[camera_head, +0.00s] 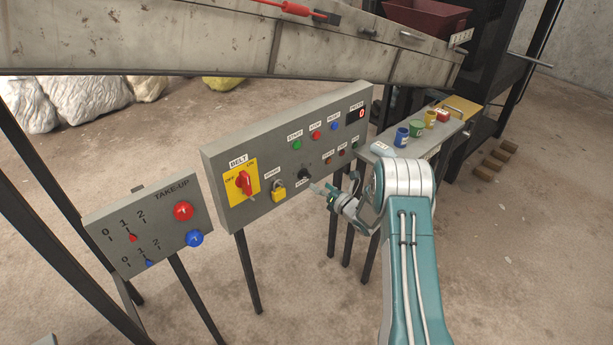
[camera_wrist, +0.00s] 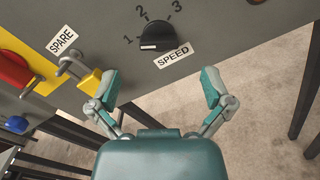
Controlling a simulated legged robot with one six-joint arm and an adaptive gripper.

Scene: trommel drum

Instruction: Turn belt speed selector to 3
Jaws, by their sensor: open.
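The belt speed selector is a black knob (camera_wrist: 163,37) above a SPEED label (camera_wrist: 173,58), with the numbers 1, 2 and 3 around it. Its white mark is on its left end, on the side of the 1. In the head view the knob (camera_head: 305,174) is on the lower middle of the grey BELT panel (camera_head: 225,150). My gripper (camera_wrist: 161,88) is open and empty, its two fingers spread apart below the knob in the wrist view and not touching it. In the head view my gripper (camera_head: 334,196) is just right of the knob; its fingertips are small there.
Left of the knob are a yellow padlock (camera_head: 279,190) by the SPARE label and a red switch (camera_head: 244,183) on a yellow plate. Coloured buttons (camera_head: 316,135) are above. A TAKE-UP panel (camera_head: 150,225) stands at left. Colored cups (camera_head: 402,138) are on a shelf at right.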

